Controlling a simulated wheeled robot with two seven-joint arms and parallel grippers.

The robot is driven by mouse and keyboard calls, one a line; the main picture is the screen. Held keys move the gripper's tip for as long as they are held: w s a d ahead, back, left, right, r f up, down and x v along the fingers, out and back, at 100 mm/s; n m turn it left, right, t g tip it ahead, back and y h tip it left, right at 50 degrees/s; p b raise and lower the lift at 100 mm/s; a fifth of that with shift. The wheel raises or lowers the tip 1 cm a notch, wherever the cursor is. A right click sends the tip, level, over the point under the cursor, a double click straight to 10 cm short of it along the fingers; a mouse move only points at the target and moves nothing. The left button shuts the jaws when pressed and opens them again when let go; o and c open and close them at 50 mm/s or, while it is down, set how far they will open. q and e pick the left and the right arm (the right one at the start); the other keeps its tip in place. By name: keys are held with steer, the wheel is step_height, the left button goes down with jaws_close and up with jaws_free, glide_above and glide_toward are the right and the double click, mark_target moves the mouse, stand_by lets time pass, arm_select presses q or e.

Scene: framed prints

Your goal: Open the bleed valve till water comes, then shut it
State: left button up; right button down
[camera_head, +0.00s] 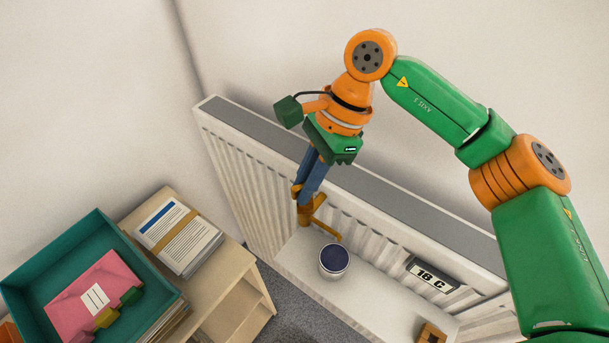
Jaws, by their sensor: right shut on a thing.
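A white panel radiator (361,222) with a grey top stands against the wall. My right gripper (302,192) reaches down in front of its left part. Its blue fingers are shut on a brass-coloured piece with a bar (326,230) pointing down to the right. This looks like a valve key or handle; the bleed valve itself cannot be made out behind the fingertips. A white cup (334,261) with a dark blue inside stands on the white ledge just below the bar. No running water can be seen. My left gripper is out of view.
The white ledge (375,300) carries a small wooden block (431,334) at the right. A display on the radiator (433,274) reads 18 C. At the left are a teal bin (50,247) with a pink folder (88,292) and a wooden shelf unit (225,275) with banded papers (178,236).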

steer(key=shift+n, duration=0.6)
steer(key=c, duration=0.8)
jaws_free()
